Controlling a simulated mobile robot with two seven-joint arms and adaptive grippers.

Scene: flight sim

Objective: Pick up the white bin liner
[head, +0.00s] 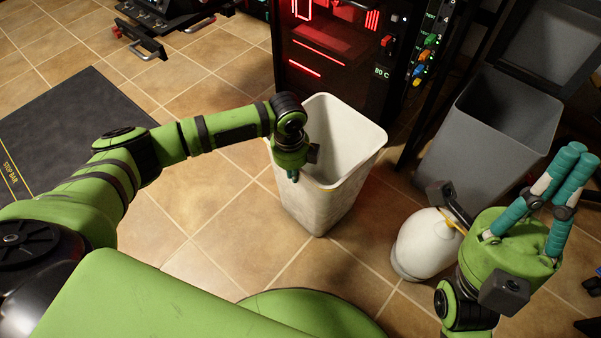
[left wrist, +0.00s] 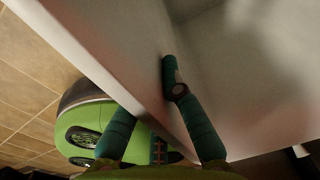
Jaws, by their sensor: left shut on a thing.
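The white bin liner (head: 352,187), a tall, open-topped, rigid-looking box, is near the middle of the head view, roughly upright. I cannot tell if its base touches the floor. My left gripper (head: 293,175) is at its near left rim, shut on the wall. In the left wrist view the liner's wall (left wrist: 125,45) runs between the fingers, one inside the liner and one outside. The outer fingertip is hidden behind the wall. My right gripper (head: 580,156) is at the right, fingers pointing up and away, their tips close together with nothing between them.
A grey bin (head: 455,150) with an empty-looking inside stands to the right. A rounded white container (head: 425,245) stands beside my right gripper. A dark rack with red displays (head: 330,45) is behind the liner. A dark mat (head: 65,125) lies at left; tiled floor between is clear.

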